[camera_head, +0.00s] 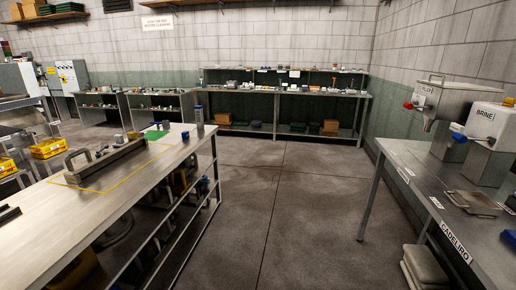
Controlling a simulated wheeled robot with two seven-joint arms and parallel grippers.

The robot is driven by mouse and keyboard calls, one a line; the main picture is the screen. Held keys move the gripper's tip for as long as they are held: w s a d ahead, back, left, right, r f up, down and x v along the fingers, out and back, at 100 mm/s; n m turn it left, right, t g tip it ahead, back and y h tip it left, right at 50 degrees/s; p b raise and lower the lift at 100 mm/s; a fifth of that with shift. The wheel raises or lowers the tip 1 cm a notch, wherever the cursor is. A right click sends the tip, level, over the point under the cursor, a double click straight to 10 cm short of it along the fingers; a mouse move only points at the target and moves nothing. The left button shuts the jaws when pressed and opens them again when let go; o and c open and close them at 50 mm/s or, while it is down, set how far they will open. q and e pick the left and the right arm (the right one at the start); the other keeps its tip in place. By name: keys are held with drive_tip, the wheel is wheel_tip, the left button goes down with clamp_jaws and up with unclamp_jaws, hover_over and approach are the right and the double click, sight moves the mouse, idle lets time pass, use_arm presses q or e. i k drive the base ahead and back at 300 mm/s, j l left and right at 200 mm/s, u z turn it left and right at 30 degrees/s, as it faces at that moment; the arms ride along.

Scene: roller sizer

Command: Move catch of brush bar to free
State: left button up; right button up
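A long dark grey metal bar (112,163) with an arched handle at its near left end lies on the left bench (150,190), within a yellow outline. It may be the brush bar, but at this distance I cannot be sure. Small grey parts sit along its top and at its far end. I cannot tell which of them is a catch, or how a catch is set. Neither of my grippers shows in the head view.
The right table (440,205) carries a hopper (440,98) and a white BRINE container (487,125). Shelving (285,90) lines the back wall. The floor (275,200) between the benches is clear.

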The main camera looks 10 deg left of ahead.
sight(102, 147)
drive_tip(key=i+l, duration=0.1)
drive_tip(key=i, duration=1.05)
drive_tip(key=i+l, duration=0.15)
drive_tip(key=i, duration=1)
drive_tip(key=i+u, duration=0.65)
drive_tip(key=u, duration=0.3)
drive_tip(key=i+l+u, duration=0.3)
drive_tip(key=u, duration=0.15)
drive_tip(key=i+l+u, duration=0.25)
drive_tip(key=u, duration=0.2)
drive_tip(key=i+l+u, duration=0.15)
drive_tip(key=l+u, duration=0.35)
drive_tip(key=i+l+u, duration=0.2)
drive_tip(key=l+u, duration=0.2)
drive_tip(key=i+l+u, duration=0.15)
drive_tip(key=l+u, duration=0.2)
drive_tip(key=i+l+u, duration=0.1)
drive_tip(key=l+u, duration=0.65)
drive_tip(key=l, duration=0.25)
drive_tip(key=j, duration=0.2)
